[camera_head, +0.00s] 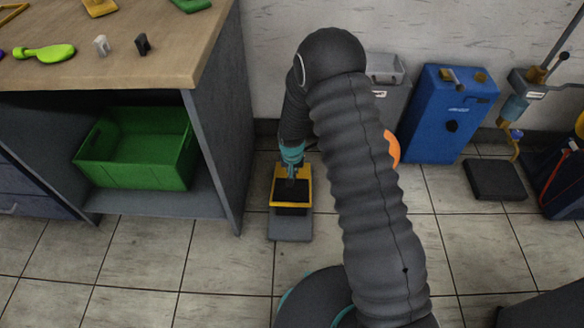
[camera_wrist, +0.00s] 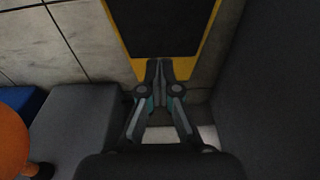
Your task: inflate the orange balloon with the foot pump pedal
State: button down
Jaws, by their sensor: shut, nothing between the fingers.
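The foot pump pedal (camera_head: 277,200) has a yellow frame, a black pad and a grey base, and sits on the floor beside the workbench. My gripper (camera_head: 291,178) points down over it, shut and empty. In the wrist view my gripper (camera_wrist: 160,66) has its fingertips together, overlapping the near edge of the pedal's black pad (camera_wrist: 165,28). I cannot tell whether they touch it. The orange balloon (camera_head: 393,148) shows only as a sliver, mostly hidden behind my arm. It also shows at the left edge of the wrist view (camera_wrist: 12,140).
The workbench (camera_head: 150,60) with a green crate (camera_head: 140,172) on its lower shelf stands close on the left. A grey box (camera_head: 388,70) and a blue machine (camera_head: 447,110) stand by the wall. A black plate (camera_head: 494,178) lies right. Tiled floor in front is clear.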

aim_at(292, 191)
jog(key=f, duration=0.5)
jog(key=shift+s+f, duration=0.25)
jog(key=shift+f, duration=0.1)
jog(key=shift+s+f, duration=0.25)
jog(key=shift+f, duration=0.5)
jog(key=shift+f, duration=0.1)
